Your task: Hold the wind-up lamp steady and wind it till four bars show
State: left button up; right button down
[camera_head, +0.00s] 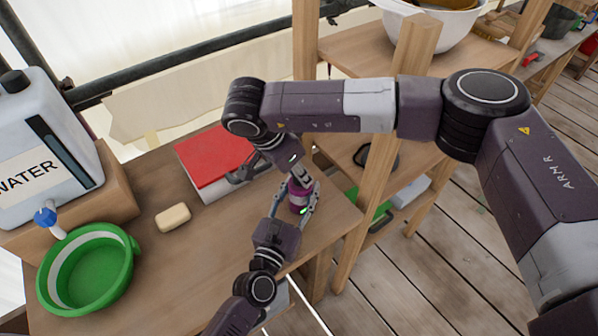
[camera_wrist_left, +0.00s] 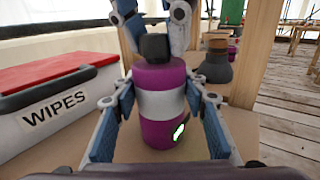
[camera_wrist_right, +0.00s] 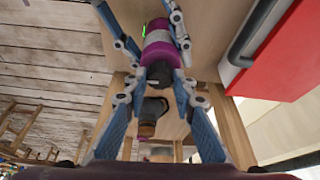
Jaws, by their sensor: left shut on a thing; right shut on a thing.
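The wind-up lamp (camera_head: 297,198) stands upright on the wooden table. In the left wrist view the lamp (camera_wrist_left: 160,104) is a purple cylinder with a pale middle band, a black knob (camera_wrist_left: 155,47) on top and a small lit green and white display (camera_wrist_left: 180,132). The bars on the display are too small to count. My left gripper (camera_wrist_left: 160,115) is shut around the lamp's body, a finger on each side. My right gripper (camera_wrist_right: 158,75) is shut on the black knob from above; its fingers partly hide the knob.
A red-lidded wipes box (camera_wrist_left: 62,95) lies close beside the lamp. A soap bar (camera_head: 173,217), a green basin (camera_head: 88,270) and a water container (camera_head: 40,150) stand to the left. A wooden shelf post (camera_head: 375,190) rises just right of the lamp.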

jog(key=m+g, duration=0.1)
jog(key=m, duration=0.2)
jog(key=m+g+h, duration=0.1)
jog(key=m, duration=0.2)
jog(key=shift+w+a+m, duration=0.1)
jog(key=shift+w+m, duration=0.1)
jog(key=shift+m, duration=0.1)
jog(key=m+g, duration=0.1)
jog(key=m, duration=0.2)
jog(key=m+g, duration=0.1)
jog(key=m, duration=0.2)
jog(key=shift+w+g, duration=0.15)
jog(key=shift+g, duration=0.15)
jog(key=shift+m, duration=0.3)
jog(key=c, duration=1.6)
grip_release()
jog(key=v, duration=0.7)
jog(key=shift+r, duration=0.3)
